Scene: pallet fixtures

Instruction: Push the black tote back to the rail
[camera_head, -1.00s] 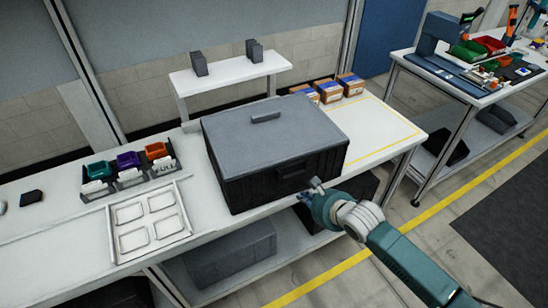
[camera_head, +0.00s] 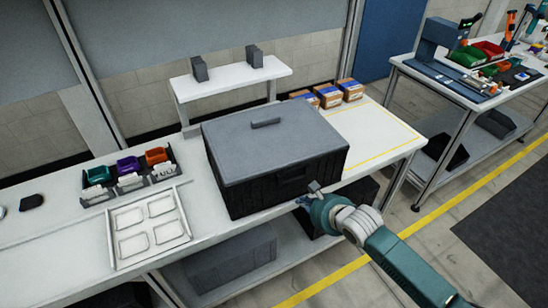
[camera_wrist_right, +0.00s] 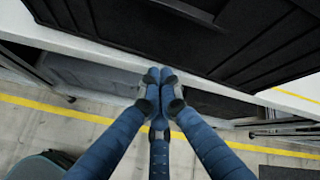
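The black tote (camera_head: 270,190) stands on the white workbench (camera_head: 195,215), with a grey lid and a handle on top. Its front face is toward me. My right gripper (camera_head: 308,194) is at the lower right of that front face. In the right wrist view the fingers (camera_wrist_right: 160,78) are together and shut with nothing between them, close to the bench edge just below the tote (camera_wrist_right: 235,35). I cannot tell whether they touch the tote. I cannot make out a rail; the tote hides the bench behind it. My left gripper is not in view.
A white raised shelf (camera_head: 235,81) with two dark blocks stands behind the tote. Small cartons (camera_head: 330,95) sit at the back right, beside a yellow-outlined clear area (camera_head: 375,135). Left are coloured bins (camera_head: 128,170) and a white tray (camera_head: 150,228). A lower shelf holds a grey box (camera_head: 230,262).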

